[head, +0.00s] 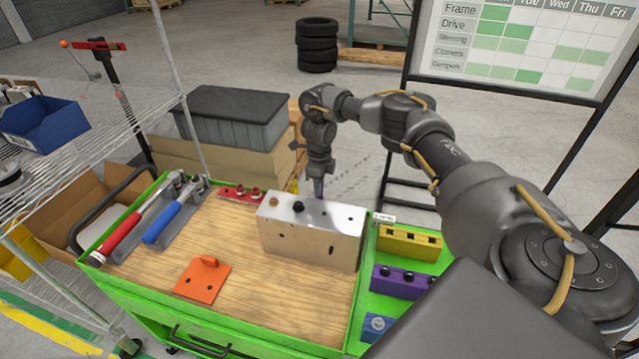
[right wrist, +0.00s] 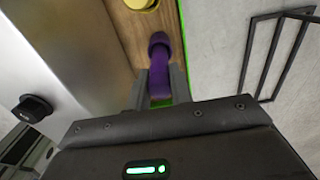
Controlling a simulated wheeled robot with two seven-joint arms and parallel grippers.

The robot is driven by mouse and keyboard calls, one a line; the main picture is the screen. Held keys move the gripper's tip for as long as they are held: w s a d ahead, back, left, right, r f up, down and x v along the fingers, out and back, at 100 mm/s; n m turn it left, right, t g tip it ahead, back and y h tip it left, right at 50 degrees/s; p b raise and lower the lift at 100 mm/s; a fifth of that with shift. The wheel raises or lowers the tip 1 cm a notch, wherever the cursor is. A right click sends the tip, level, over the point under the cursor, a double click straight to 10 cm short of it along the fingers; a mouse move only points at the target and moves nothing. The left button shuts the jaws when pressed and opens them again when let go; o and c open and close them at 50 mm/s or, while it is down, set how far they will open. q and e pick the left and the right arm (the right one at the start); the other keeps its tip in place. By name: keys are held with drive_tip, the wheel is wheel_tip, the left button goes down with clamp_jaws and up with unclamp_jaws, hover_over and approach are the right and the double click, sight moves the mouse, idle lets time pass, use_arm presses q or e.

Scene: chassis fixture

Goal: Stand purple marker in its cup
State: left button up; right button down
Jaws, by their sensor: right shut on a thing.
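The purple marker (right wrist: 159,75) is between the two fingers of my right gripper (right wrist: 158,88) in the right wrist view. A wider, darker purple end shows at its far end. I cannot tell whether that is part of the marker or a purple cup beyond it. In the head view my right gripper (head: 318,168) points down behind the silver-topped block, and a little purple (head: 319,189) shows below it. The block hides what lies under the marker there, and no cup shows clearly. My left gripper is not in view.
The silver-topped block (head: 310,240) stands on the wooden cart top (head: 245,290), close to my right gripper. A yellow round thing (right wrist: 141,4) lies beyond the marker. Hammers (head: 175,212), a red part (head: 240,194) and an orange bracket (head: 202,280) lie left; yellow (head: 410,241) and purple (head: 400,282) blocks right.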

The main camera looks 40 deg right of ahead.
drive_tip(key=shift+f+b, duration=0.5)
drive_tip(key=shift+f, duration=0.4)
drive_tip(key=c, duration=1.2)
unclamp_jaws()
drive_tip(key=shift+o, duration=0.2)
drive_tip(key=shift+r, duration=0.1)
wheel_tip(320, 180, up, 9)
drive_tip(key=p, duration=0.7)
drive_tip(key=shift+s+d, duration=0.1)
